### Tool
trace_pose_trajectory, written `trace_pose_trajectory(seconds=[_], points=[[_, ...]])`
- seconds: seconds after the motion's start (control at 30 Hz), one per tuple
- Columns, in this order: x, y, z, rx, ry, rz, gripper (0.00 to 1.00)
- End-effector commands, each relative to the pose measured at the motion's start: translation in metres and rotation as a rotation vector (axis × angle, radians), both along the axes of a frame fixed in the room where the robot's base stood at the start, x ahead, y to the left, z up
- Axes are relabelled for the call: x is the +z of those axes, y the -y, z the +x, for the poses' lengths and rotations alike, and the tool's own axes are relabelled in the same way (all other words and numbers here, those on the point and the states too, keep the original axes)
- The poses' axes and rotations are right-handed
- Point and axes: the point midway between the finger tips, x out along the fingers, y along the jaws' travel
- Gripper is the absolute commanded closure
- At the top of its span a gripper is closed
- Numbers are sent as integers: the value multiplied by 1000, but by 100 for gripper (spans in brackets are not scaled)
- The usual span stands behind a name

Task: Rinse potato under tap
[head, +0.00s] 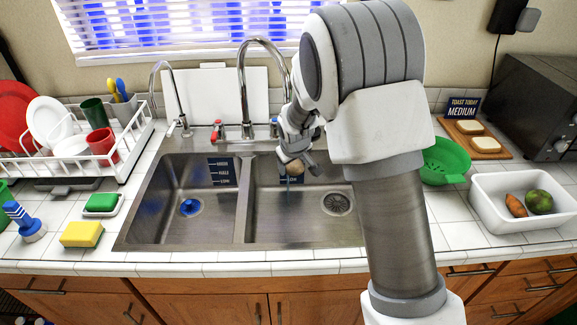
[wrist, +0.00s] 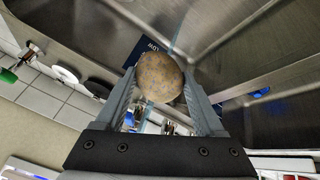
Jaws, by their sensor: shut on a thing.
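The brown potato (head: 291,167) is held in my gripper (head: 296,163) over the right basin (head: 262,205) of the steel sink. In the wrist view the potato (wrist: 159,75) sits between both fingers of my gripper (wrist: 161,84), near the tips. The tall curved tap (head: 243,78) stands behind the sink, its spout end partly hidden by my arm. A thin bluish streak, which looks like running water, shows at and below the potato in the head view and beside it in the wrist view.
A red tap handle (head: 218,131) and a blue one (head: 273,130) flank the tap. A smaller tap (head: 177,105) stands left. The dish rack (head: 128,160) is far left. A green colander (head: 444,158) and a white tub (head: 486,208) with vegetables stand right.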

Motion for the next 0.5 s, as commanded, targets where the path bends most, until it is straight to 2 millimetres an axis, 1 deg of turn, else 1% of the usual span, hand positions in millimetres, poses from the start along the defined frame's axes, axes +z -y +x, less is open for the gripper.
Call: trace_pose_trajectory(seconds=[0.3, 0.5], points=[[0, -1, 0, 1, 1, 0, 91], [0, -7, 0, 4, 1, 0, 91]])
